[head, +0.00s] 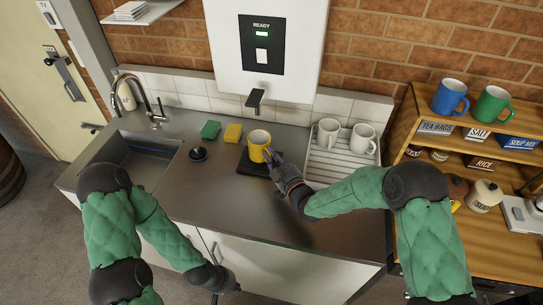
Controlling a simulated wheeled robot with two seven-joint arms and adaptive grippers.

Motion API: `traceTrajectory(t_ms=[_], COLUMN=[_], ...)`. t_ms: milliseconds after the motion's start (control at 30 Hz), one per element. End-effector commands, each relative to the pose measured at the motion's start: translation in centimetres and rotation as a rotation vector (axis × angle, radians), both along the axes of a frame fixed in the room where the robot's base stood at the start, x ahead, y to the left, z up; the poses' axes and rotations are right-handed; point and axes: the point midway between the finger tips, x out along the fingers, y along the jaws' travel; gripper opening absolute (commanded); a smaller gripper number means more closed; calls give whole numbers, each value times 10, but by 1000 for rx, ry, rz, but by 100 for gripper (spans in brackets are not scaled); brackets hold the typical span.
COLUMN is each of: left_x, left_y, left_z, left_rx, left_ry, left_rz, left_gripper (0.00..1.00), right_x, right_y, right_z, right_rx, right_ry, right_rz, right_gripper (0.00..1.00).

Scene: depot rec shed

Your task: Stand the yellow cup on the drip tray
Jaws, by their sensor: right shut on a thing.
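The yellow cup (257,148) is upright at the dark, square drip tray (248,168), below the spout of the wall dispenser. My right gripper (274,158) comes in from the right and is shut on the cup at its handle side. The cup's base overlaps the tray in the picture; I cannot tell whether it touches the tray or is just above it. The gripper hides the tray's right part. My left gripper (222,291) is low in front of the counter, away from the cup; its fingers are too unclear to read.
The white dispenser (262,85) hangs above the tray. A white rack (342,163) with two white mugs stands close on the right. The front counter is clear.

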Motion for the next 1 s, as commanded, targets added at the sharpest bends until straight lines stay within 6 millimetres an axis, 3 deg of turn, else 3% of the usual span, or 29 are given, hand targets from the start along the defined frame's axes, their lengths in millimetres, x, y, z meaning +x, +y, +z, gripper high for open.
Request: traceTrajectory(t_ms=[667,700,767,1000], left_x=[0,0,0,0], left_y=[0,0,0,0], left_z=[-16,-16,-16,-16], left_rx=[0,0,0,0], left_ry=[0,0,0,0], left_rz=[0,0,0,0], left_gripper=[0,0,0,0], right_x=[-1,-1,-2,-3], right_y=[0,0,1,1], right_z=[-14,-16,-16,-19], right_rx=[-1,-2,-2,-4], right_ry=[3,9,10,16], right_rz=[0,0,1,2], right_gripper=[0,22,37,37])
